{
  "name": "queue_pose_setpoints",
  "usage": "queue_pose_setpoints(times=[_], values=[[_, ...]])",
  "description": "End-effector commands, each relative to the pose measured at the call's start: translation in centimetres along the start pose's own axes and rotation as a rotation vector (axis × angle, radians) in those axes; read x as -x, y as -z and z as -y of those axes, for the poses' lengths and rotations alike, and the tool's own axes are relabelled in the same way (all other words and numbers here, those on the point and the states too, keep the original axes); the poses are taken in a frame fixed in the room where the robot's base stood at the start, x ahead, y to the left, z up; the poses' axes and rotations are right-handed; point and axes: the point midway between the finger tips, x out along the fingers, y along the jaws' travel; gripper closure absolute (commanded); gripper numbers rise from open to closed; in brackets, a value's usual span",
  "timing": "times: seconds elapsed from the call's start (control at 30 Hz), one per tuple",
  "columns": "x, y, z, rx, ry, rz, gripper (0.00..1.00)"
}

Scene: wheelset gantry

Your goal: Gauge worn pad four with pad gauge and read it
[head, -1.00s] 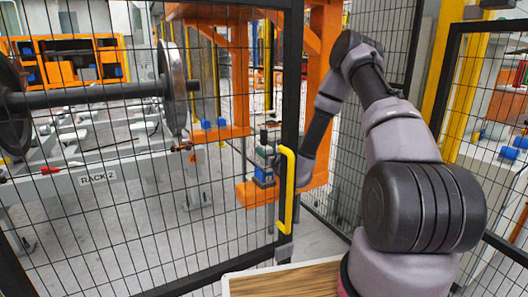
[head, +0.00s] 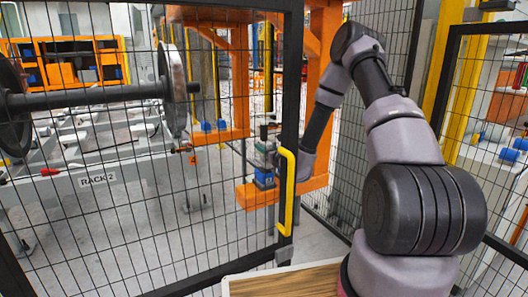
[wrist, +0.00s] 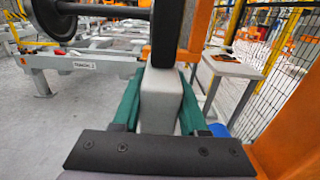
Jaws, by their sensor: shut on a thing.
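In the wrist view, my gripper (wrist: 160,115) is shut on a grey block (wrist: 160,95) that sits between its two teal fingers. I cannot tell for certain whether this block is the pad gauge. A dark upright edge (wrist: 167,35) stands just beyond the block's far end; I cannot tell whether they touch. In the head view, the fence post and mesh partly hide my gripper, which is beside the orange gantry. No pad numbered four and no gauge reading can be made out.
A mesh gate with a yellow handle (head: 287,190) stands before my arm. The orange gantry (head: 325,60) rises close to my forearm. A small table (wrist: 228,66) stands at right.

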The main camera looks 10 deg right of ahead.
Motion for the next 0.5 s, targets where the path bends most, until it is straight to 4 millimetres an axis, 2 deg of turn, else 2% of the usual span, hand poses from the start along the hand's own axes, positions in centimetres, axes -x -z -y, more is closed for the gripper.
queue_pose_setpoints(times=[0.5], values=[[0.0, -3.2, -0.1, 0.002, -0.001, 0.001, 1.00]])
